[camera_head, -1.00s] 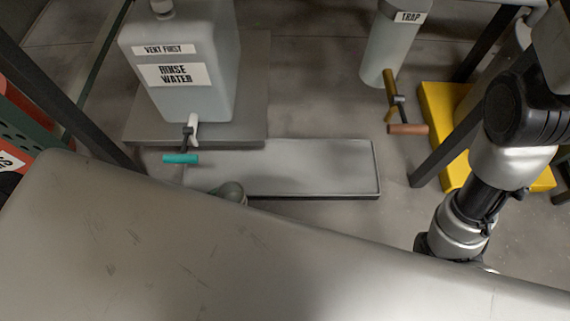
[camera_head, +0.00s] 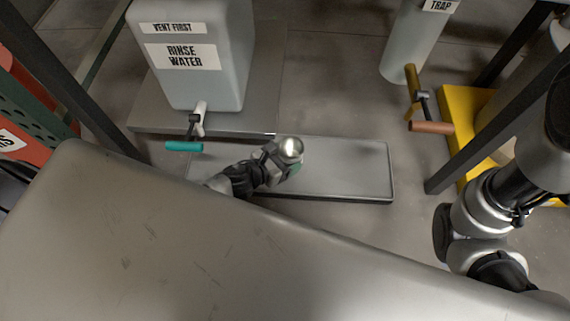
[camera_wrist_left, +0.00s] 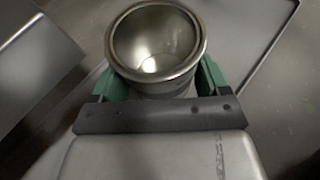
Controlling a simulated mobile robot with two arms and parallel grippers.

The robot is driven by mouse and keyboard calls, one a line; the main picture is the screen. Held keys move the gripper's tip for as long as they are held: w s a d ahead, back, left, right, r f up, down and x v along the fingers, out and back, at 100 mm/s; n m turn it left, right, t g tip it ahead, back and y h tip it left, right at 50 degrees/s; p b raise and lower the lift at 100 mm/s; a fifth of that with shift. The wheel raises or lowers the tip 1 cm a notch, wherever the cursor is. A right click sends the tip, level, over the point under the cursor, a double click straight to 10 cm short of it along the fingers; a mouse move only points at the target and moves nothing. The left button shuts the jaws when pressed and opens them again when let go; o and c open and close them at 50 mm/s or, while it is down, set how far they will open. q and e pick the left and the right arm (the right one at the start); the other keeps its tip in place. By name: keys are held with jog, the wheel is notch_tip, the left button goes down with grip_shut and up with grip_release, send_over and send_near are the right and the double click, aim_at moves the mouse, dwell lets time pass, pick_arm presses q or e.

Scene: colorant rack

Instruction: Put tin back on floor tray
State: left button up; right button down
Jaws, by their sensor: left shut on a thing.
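The tin (camera_head: 290,150) is a small shiny metal cup. It shows in the left wrist view (camera_wrist_left: 157,45) with its round open mouth facing the camera and its inside empty. My left gripper (camera_head: 280,162) is shut on it, with green fingers on both sides in the left wrist view. The floor tray (camera_head: 350,168) is a long, low grey tray with a raised rim. In the head view the tin overlaps the left half of the tray; its height above it is hard to tell. My right arm is at the right; its gripper is out of sight.
A rinse water tank (camera_head: 192,85) with a teal-handled tap (camera_head: 184,146) stands just behind and left of the tray. A trap vessel (camera_head: 410,45) with an orange-brown handle (camera_head: 432,127) is at the back right. A metal worktop (camera_head: 200,245) fills the foreground. The tray's right half is clear.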

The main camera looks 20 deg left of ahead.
pick_arm(q)
notch_tip(320, 180, down, 4)
jog(key=b, duration=0.3)
jog(key=shift+r, duration=0.3)
jog(key=shift+f, duration=0.2)
jog(key=o, duration=1)
jog(key=shift+c, duration=0.2)
